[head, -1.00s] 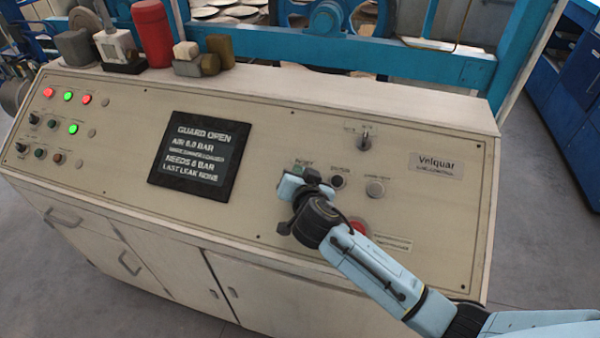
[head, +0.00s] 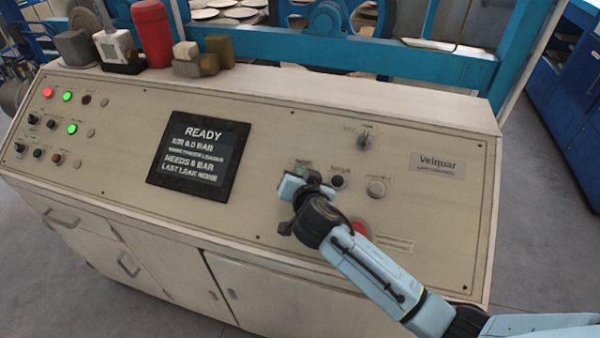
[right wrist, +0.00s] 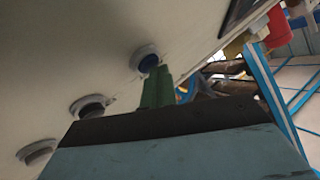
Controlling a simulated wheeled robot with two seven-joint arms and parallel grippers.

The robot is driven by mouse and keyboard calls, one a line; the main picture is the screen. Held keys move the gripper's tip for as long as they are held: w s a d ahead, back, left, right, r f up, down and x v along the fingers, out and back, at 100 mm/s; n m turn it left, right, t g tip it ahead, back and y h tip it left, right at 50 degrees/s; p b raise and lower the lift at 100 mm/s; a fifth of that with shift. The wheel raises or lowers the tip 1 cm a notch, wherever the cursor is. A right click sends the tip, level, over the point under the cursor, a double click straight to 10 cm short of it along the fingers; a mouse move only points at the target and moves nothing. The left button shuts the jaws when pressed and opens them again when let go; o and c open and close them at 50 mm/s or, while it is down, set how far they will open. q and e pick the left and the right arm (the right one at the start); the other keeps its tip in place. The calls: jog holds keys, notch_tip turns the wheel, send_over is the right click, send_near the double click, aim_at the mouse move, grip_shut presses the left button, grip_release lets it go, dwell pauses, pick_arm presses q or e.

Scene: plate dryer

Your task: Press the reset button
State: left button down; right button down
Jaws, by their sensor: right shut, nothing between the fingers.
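The reset button shows in the right wrist view as a round button with a dark blue centre in a pale ring (right wrist: 146,60). In the head view my right gripper covers it, below a small label that seems to read RESET. My right gripper (head: 299,172) is shut and empty, with its tips at the panel over this button. In the right wrist view its green fingertips (right wrist: 157,88) overlap the button's lower edge. I cannot tell whether they touch it. The display (head: 197,157) reads READY, with air 6.0 bar. My left gripper is not in view.
Right of my gripper are a dark button (head: 338,181), a grey button (head: 376,188) and a key switch (head: 365,141). A red button (head: 359,229) is partly behind my right arm. Lamps and small knobs fill the panel's left end. Several objects, including a red cylinder (head: 152,34), stand on top.

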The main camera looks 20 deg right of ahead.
jog(key=shift+s+a+r+p, duration=0.25)
jog(key=shift+s+r+p, duration=0.1)
jog(key=shift+r+p, duration=0.3)
jog(key=r+p, duration=0.1)
jog(key=s+a+r+p, duration=0.1)
jog(key=r, duration=0.1)
jog(key=s+r+p, duration=0.1)
jog(key=shift+a+r+p, duration=0.2)
jog(key=shift+p, duration=0.1)
dwell(0.3)
dwell(0.7)
